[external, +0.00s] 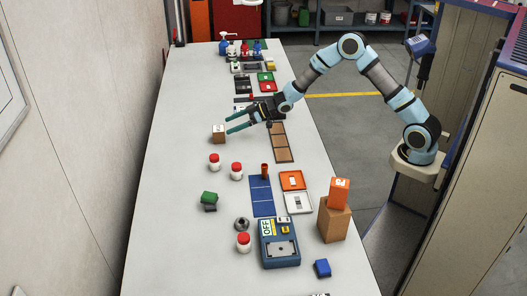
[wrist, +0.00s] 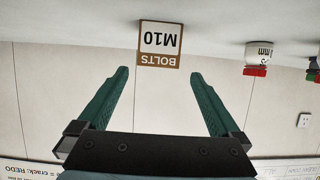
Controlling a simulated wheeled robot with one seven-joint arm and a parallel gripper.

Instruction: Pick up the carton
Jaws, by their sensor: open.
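A small brown carton (external: 218,134) stands on the white table, left of the table's middle. In the wrist view the carton (wrist: 160,61) shows a white label reading "BOLTS M10", upside down in the picture. My gripper (external: 229,125) is open, with its green fingers pointing left toward the carton. In the wrist view my gripper (wrist: 160,74) has nothing between its fingers, and the carton lies beyond the fingertips, roughly centred between them. The external view does not clearly show the gap between fingertips and carton.
Red-lidded white jars (external: 214,162) stand nearer the camera; one jar (wrist: 258,58) shows right in the wrist view. A brown tray (external: 281,143) lies right of my gripper. An orange box (external: 339,193) sits on a larger brown box (external: 333,222). The table left of the carton is clear.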

